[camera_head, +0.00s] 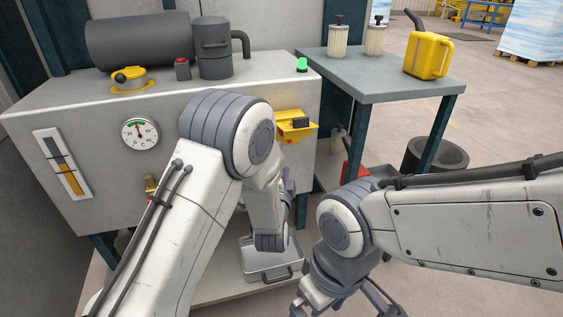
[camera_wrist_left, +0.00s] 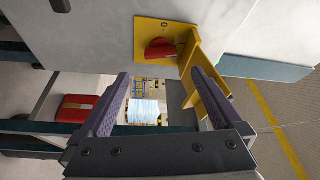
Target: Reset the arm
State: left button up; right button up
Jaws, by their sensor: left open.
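My left gripper (camera_wrist_left: 160,85) is open in the left wrist view, with two dark ribbed fingers apart and nothing between them. It is close to a yellow bracket (camera_wrist_left: 178,30) that carries a red switch (camera_wrist_left: 160,49) on the machine's face. The right finger is near the bracket's flange; I cannot tell if they touch. In the head view the bracket (camera_head: 297,126) is right of my left arm's elbow, and the left fingers are hidden or unclear. My right gripper (camera_head: 355,304) is only partly in view at the bottom edge; its jaw state is unclear.
The grey machine (camera_head: 90,145) carries a round gauge (camera_head: 141,134), a level tube (camera_head: 61,164) and a green lamp (camera_head: 302,64). A side table (camera_head: 385,82) holds two filters and a yellow can (camera_head: 426,56). A metal box (camera_head: 268,264) sits low between my arms. Open floor lies right.

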pick_arm(q)
jog(key=w+r+b, duration=0.1)
jog(key=w+b, duration=0.1)
jog(key=w, duration=0.8)
jog(key=shift+w+d+n, duration=0.3)
jog(key=shift+d, duration=0.1)
